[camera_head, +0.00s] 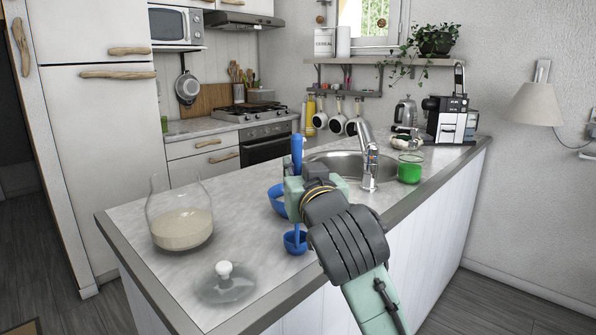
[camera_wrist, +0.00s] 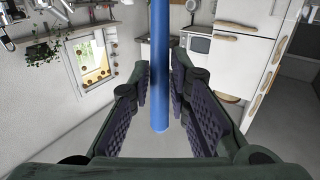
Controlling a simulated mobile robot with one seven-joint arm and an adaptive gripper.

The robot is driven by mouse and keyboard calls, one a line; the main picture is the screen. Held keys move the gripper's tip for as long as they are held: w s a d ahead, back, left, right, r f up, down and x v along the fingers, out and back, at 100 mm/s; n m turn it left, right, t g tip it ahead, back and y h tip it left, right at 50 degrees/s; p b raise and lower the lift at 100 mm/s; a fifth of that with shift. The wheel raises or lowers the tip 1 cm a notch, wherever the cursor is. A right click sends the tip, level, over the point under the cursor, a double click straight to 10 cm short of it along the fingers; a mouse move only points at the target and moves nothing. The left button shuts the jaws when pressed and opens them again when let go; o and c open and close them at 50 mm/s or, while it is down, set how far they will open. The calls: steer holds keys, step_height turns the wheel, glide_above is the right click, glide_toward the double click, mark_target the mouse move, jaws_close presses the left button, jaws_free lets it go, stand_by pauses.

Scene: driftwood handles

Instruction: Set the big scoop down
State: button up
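My gripper (camera_head: 303,192) is closed around the upright blue handle of a scoop (camera_head: 297,152), above the counter. The handle also stands between the finger pads in the wrist view (camera_wrist: 160,70). Below my gripper the handle runs down to a small blue cup (camera_head: 295,243). I cannot tell whether that cup touches the counter. Another blue bowl-shaped piece (camera_head: 276,201) shows just left of my gripper, partly hidden behind it. I cannot tell whether it is a separate scoop.
A glass jar (camera_head: 180,230) with pale contents stands on the counter (camera_head: 125,222) at left. Its glass lid (camera_head: 225,284) with a white knob lies in front. The sink (camera_head: 335,163), tap (camera_head: 369,165) and a green-filled glass (camera_head: 410,170) are behind right. Bare counter lies between jar and scoop.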

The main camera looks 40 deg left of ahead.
steer(key=o, duration=0.4)
steer(key=shift+o, duration=0.2)
steer(key=shift+r, duration=0.1)
